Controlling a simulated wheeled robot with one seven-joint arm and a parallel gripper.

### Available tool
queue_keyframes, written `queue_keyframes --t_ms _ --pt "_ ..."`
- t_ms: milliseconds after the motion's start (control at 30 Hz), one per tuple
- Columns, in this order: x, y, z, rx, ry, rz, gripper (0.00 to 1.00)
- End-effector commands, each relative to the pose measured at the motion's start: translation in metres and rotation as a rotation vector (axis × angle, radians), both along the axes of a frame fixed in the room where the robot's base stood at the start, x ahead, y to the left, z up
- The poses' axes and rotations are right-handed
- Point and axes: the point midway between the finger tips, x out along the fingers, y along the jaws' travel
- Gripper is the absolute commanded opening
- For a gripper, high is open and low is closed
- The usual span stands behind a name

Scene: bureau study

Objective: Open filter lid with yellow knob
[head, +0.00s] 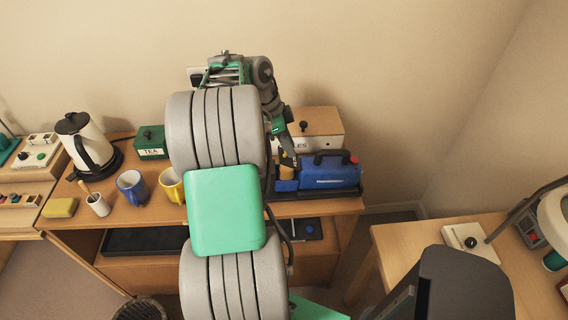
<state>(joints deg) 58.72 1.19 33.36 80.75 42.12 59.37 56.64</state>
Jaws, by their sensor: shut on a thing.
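A blue machine (330,172) with a black carry handle and a red button stands at the right end of the wooden cabinet top. At its left end is a lower blue section with a yellow part (287,162), which appears to be the yellow knob of the filter lid. My gripper (288,159) reaches down from above at this part and is shut on it. My arm and the dark fingers hide much of the knob and lid, so I cannot tell how far the lid is open.
A box with a black knob (315,122) stands right behind the machine. A green tea tin (151,141), a kettle (84,140), a blue mug (132,187) and a yellow mug (171,186) stand to the left. The wall is close behind.

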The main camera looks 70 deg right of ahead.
Motion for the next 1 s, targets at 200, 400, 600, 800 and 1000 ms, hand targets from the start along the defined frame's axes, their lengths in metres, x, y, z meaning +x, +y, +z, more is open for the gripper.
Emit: queue_keyframes --t_ms 200,400,600,800,1000 --pt "-0.007 -0.004 0.006 -0.005 0.000 -0.003 0.00" --pt "-0.009 -0.006 0.007 -0.005 0.000 -0.004 0.00" --pt "-0.017 -0.009 0.010 -0.005 0.000 -0.003 0.00" --pt "-0.018 -0.010 0.011 -0.005 0.000 -0.004 0.00" --pt "-0.027 -0.015 0.013 -0.005 0.000 -0.003 0.00"
